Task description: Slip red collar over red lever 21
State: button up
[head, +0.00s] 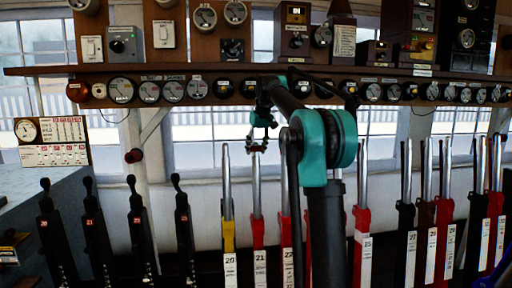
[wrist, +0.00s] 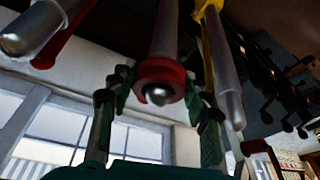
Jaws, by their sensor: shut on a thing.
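Lever 21 (head: 257,190) has a bare silver upper shaft and a red lower part with a white "21" plate. My gripper (head: 256,145) is right at its top end in the head view. In the wrist view, my gripper (wrist: 160,90) has its green fingers on both sides of the red collar (wrist: 159,80) and is shut on it. The silver shaft of lever 21 (wrist: 166,30) runs behind the collar, and its rounded tip shows in the ring's opening. The collar is in line with the shaft; how far it is around the lever, I cannot tell.
Yellow lever 20 (head: 228,200) stands close on the left and red lever 22 (head: 285,240) close on the right, partly behind my arm. Black levers (head: 137,225) stand further left. A shelf (head: 215,72) with dials runs above my gripper.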

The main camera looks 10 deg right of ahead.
jog(key=shift+f, duration=0.15)
jog(key=o, duration=1.2)
jog(key=shift+c, duration=0.2)
jog(key=shift+o, duration=0.8)
jog(key=shift+v, duration=4.55)
jog(key=shift+s, duration=0.1)
